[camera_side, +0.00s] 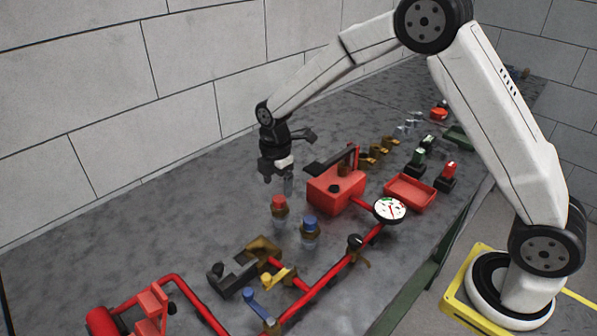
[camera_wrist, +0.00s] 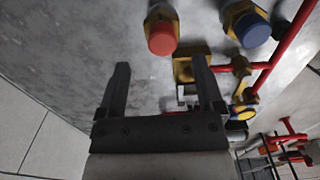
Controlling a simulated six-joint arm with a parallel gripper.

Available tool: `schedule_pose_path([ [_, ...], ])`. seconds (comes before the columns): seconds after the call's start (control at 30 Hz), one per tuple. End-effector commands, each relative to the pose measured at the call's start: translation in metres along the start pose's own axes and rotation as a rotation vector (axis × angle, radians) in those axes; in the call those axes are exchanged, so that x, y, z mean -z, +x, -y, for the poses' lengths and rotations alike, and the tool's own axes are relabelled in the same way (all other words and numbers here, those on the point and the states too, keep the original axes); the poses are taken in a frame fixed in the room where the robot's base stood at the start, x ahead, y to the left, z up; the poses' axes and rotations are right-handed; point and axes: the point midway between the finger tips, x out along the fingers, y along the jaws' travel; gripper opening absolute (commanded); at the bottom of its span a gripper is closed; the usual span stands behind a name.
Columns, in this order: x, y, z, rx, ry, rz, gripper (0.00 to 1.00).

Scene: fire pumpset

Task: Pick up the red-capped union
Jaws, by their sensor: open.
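The red-capped union (camera_side: 279,207) stands upright on the grey table, with a brass-coloured body under its red cap. In the wrist view the union (camera_wrist: 162,36) is at the top centre, beyond the fingertips. My gripper (camera_side: 279,184) is above the table, a little above and behind the union in the side view. In the wrist view my gripper (camera_wrist: 160,72) has its two dark fingers apart with nothing between them. A blue-capped union (camera_side: 310,230) stands to the right of the red-capped one; it also shows in the wrist view (camera_wrist: 250,28).
A red pump box (camera_side: 336,190) with a dark lever stands close right of my gripper. A gauge (camera_side: 390,209) and red piping (camera_side: 330,272) lie in front. A red tray (camera_side: 411,191) is farther right. The table on the left is clear up to the block wall.

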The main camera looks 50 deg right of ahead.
Motion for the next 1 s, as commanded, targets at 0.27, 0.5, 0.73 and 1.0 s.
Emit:
schedule_pose_path([
  [0.27,0.000,0.020,0.002,0.003,0.000,0.000,0.86],
  [0.5,0.000,0.046,0.003,0.002,0.000,0.000,0.86],
  [0.73,0.000,0.052,0.003,-0.001,0.000,0.000,0.86],
  [1.0,0.000,0.051,0.003,-0.001,0.000,0.000,0.86],
])
